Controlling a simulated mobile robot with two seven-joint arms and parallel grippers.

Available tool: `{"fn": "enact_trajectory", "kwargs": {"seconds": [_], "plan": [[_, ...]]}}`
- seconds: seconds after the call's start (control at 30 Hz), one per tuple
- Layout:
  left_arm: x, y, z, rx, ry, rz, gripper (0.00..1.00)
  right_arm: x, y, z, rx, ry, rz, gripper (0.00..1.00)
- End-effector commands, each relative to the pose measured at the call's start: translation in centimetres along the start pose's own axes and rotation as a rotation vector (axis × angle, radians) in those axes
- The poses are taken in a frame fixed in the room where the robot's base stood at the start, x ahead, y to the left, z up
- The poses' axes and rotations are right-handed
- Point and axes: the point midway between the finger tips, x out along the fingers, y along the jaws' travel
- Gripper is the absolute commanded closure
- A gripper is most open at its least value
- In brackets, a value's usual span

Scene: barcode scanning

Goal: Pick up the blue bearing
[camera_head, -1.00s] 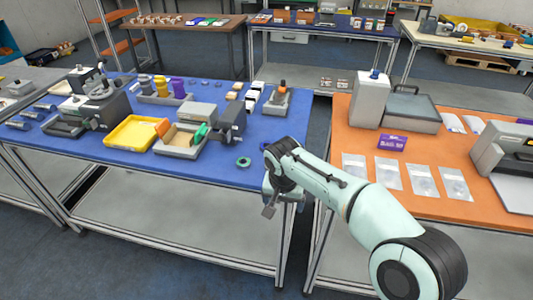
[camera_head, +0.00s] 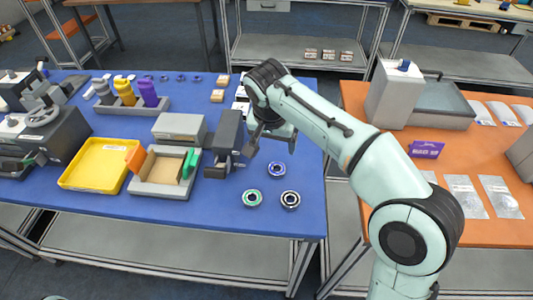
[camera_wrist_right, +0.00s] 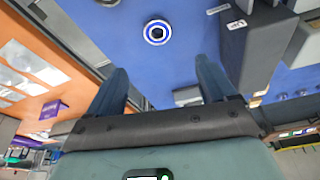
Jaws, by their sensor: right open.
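The blue bearing (camera_head: 277,170), a dark ring with a blue band, lies flat on the blue table near its right front part. A green-ringed bearing (camera_head: 252,198) and a dark, pale-ringed bearing (camera_head: 290,199) lie just in front of it. My right gripper (camera_head: 271,143) is open and empty above the table, slightly behind the blue bearing in the head view. In the right wrist view, a blue-ringed bearing (camera_wrist_right: 157,32) shows beyond my two spread fingers, apart from them. My left gripper is not seen.
A dark grey device (camera_head: 226,140) stands left of the bearings. Further left are a tray with green and orange parts (camera_head: 160,188) and a yellow tray (camera_head: 72,178). The orange table (camera_head: 440,226) stands to the right, across a gap.

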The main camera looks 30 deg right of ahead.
Motion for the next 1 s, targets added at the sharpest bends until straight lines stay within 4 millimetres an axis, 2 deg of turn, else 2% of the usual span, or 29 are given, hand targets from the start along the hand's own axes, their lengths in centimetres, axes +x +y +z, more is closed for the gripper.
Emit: {"fn": "enact_trajectory", "kwargs": {"seconds": [0.4,0.67,0.9,1.0], "plan": [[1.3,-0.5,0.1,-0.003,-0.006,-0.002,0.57,6.9,0.0,0.1,-0.001,-0.003,0.003,0.16],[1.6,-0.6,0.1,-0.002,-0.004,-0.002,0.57,8.9,0.1,0.2,-0.001,-0.002,0.003,0.16],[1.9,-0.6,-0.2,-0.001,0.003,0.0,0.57,12.4,0.1,0.6,0.0,-0.002,0.004,0.16],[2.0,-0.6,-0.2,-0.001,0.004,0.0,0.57,13.2,0.1,0.5,0.0,-0.001,0.002,0.16]]}}
